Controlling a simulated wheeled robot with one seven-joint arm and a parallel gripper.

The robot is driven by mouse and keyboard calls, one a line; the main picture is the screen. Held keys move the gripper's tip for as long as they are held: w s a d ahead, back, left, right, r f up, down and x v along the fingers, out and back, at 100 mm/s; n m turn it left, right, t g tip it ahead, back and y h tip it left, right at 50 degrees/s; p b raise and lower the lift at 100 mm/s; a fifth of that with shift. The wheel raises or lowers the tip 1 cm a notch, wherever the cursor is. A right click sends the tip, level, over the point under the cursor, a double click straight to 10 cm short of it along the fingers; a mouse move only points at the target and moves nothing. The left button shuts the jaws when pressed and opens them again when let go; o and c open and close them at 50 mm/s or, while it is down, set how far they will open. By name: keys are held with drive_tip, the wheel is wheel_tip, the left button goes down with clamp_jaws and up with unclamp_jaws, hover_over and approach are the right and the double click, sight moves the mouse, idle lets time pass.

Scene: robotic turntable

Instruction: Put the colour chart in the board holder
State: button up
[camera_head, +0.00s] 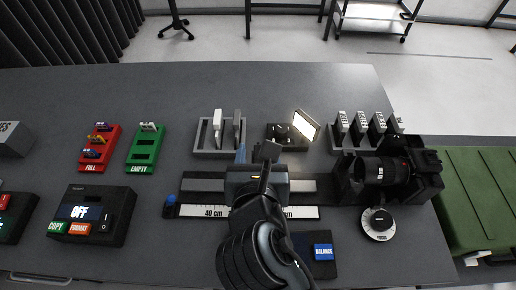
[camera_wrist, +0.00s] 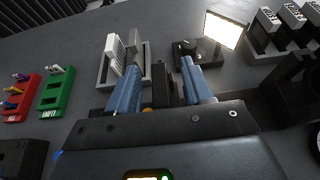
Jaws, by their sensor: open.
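The grey board holder (camera_head: 208,152) stands on the table beyond my gripper, with a white board (camera_head: 217,128) and a grey board (camera_head: 237,128) upright in it. The holder (camera_wrist: 103,78) also shows in the wrist view, partly behind my left finger. My gripper (camera_wrist: 158,88) is open, its two blue fingers apart. A dark block (camera_wrist: 160,86) shows between the fingers; I cannot tell whether it is the colour chart. No coloured chart face is clearly visible. In the head view my gripper (camera_head: 256,154) is above the rail with the 40 cm scale (camera_head: 213,211), and my arm hides the rail's middle.
A lit lamp panel (camera_head: 306,125) stands right of the holder. A rack of several upright packs (camera_head: 360,128) and a camera (camera_head: 385,170) are further right. Red (camera_head: 99,147) and green (camera_head: 145,147) trays lie left. The table beyond the holder is clear.

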drive_tip(key=v, duration=0.6)
drive_tip(key=shift+s+r, duration=0.1)
drive_tip(key=shift+s, duration=0.1)
idle(0.4)
